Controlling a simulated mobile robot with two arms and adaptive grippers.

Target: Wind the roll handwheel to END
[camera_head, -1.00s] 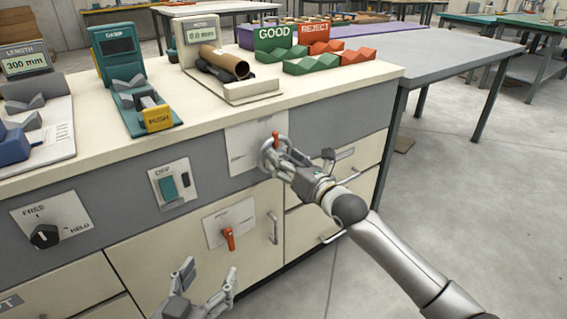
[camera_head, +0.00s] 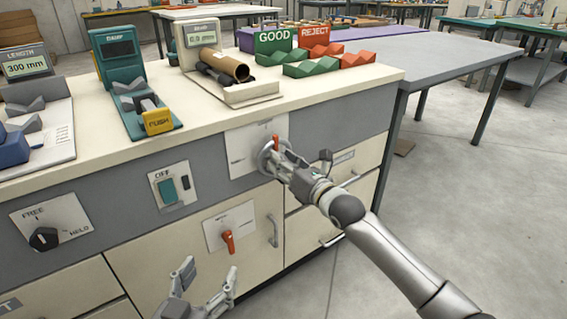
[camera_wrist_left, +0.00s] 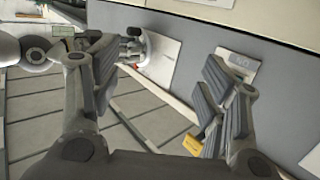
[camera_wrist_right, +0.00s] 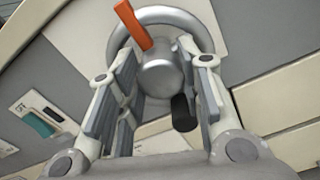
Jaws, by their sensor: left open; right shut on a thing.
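The roll handwheel (camera_head: 265,160) is a silver wheel on a pale plate (camera_head: 240,146) on the cabinet front; the plate's small labels are too blurred to read. My right gripper (camera_head: 278,161) is at the wheel, its fingers on either side of the round silver hub (camera_wrist_right: 160,76). In the right wrist view the wheel's rim (camera_wrist_right: 190,22) is behind the fingers. An orange pointer (camera_wrist_right: 132,24) reaches from the hub to the upper left, and a dark knob (camera_wrist_right: 183,113) is below it. My left gripper (camera_head: 209,276) is open and empty, low in front of the cabinet.
A red lever (camera_head: 228,242), a drawer handle (camera_head: 273,230), a teal switch (camera_head: 167,190) and a FREE/HELD knob (camera_head: 44,238) sit on the cabinet front. A brown tube (camera_head: 226,66) lies on the worktop, with GOOD (camera_head: 274,41) and REJECT (camera_head: 314,36) trays behind. Floor at right is clear.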

